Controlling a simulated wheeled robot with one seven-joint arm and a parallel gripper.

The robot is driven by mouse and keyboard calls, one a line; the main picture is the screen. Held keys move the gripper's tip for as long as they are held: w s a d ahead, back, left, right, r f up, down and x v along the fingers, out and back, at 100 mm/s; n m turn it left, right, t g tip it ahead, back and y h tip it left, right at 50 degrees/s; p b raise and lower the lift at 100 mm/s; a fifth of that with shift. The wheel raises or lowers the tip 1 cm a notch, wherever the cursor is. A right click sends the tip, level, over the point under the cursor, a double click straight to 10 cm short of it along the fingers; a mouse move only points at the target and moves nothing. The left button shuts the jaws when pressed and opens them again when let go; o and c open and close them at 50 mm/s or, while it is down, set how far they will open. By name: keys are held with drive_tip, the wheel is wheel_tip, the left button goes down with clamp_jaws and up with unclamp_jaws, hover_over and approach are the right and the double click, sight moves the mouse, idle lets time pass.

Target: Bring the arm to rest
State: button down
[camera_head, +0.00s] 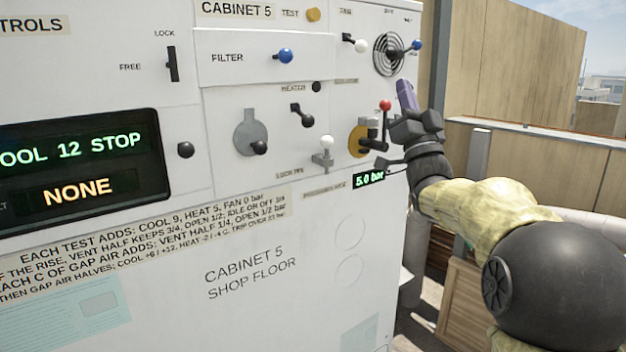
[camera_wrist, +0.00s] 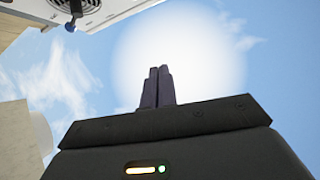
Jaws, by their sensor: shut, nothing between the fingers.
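My gripper (camera_head: 405,94) is at the right side of the white cabinet (camera_head: 290,240) in the head view, its purple-grey fingers pointing up. My arm bends in from the right, dark at the wrist and yellowish on the forearm. In the wrist view the gripper (camera_wrist: 158,72) shows its two dark fingers together against bright sky, with nothing between them. It is near a red-knobbed lever (camera_head: 385,105) on the cabinet front; whether it touches the lever or panel I cannot tell.
The cabinet bears several knobs and levers, a round fan grille (camera_head: 388,54), a blue-knobbed filter drawer (camera_head: 286,55) and a lit display (camera_head: 80,170) reading "COOL 12 STOP" and "NONE". A small gauge (camera_head: 369,179) reads 5.0 bar. Wooden panels (camera_head: 530,60) stand behind at right. Open sky lies above the gripper.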

wheel_tip(320, 180, down, 25)
drive_tip(key=a+m+g+h+p, duration=0.15)
drive_tip(key=g+h+p, duration=0.5)
drive_tip(key=g, duration=0.65)
drive_tip(key=s+a+f+n+g+p, duration=0.1)
drive_tip(key=s+f+g, duration=0.3)
drive_tip(key=s, duration=0.4)
drive_tip(key=s+a+f+n+g+p, duration=0.1)
drive_tip(key=s+f+n+g, duration=0.1)
drive_tip(key=s+f+g, duration=0.2)
drive_tip(key=s+a+f+n+g+p, duration=0.1)
drive_tip(key=s+f+g, duration=0.3)
drive_tip(key=s+f, duration=0.5)
drive_tip(key=s, duration=0.5)
drive_tip(key=shift+a+f, duration=0.25)
drive_tip(key=shift+a, duration=0.1)
drive_tip(key=shift+s+d, duration=0.1)
drive_tip(key=shift+s, duration=0.15)
drive_tip(key=shift+w, duration=0.15)
